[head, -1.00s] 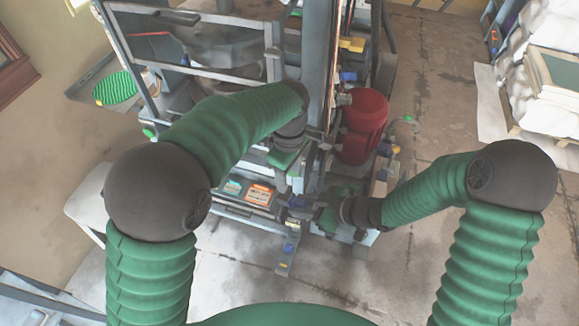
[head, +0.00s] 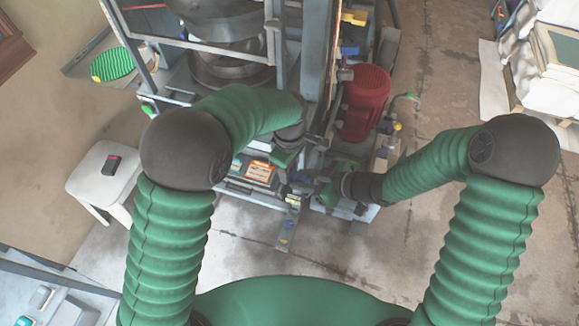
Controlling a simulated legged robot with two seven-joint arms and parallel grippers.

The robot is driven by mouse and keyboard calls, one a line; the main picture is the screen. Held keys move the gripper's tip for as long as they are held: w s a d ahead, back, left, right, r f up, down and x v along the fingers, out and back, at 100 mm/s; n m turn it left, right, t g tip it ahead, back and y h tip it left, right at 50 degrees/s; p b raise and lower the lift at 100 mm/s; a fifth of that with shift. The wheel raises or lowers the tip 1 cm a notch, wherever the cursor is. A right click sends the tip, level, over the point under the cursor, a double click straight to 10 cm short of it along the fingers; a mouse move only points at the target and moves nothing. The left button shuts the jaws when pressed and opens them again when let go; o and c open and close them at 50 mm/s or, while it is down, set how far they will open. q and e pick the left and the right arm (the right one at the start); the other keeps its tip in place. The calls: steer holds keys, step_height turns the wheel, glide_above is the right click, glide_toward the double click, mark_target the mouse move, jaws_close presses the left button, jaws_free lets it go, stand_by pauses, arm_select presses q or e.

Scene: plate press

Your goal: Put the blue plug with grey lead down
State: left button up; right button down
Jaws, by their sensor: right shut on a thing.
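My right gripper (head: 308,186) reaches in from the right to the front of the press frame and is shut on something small. A small blue spot (head: 299,177) at its fingertips fits the blue plug. The grey lead cannot be made out there. My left gripper (head: 284,172) hangs just to the left, pointing down close to the right one. Its fingers are too small and overlapped to tell open from shut.
The press (head: 230,70) with round metal platens stands behind my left arm. A red motor (head: 364,103) stands to the right. A foot bracket (head: 289,232) juts onto otherwise open floor.

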arm_select(q)
steer(key=shift+w+r, duration=0.1)
steer(key=shift+w, duration=0.1)
jaws_close()
arm_select(e)
steer(key=shift+s+a, duration=0.25)
steer(key=c, duration=1.2)
jaws_free()
steer(key=shift+o, duration=1.4)
steer(key=shift+d, duration=0.1)
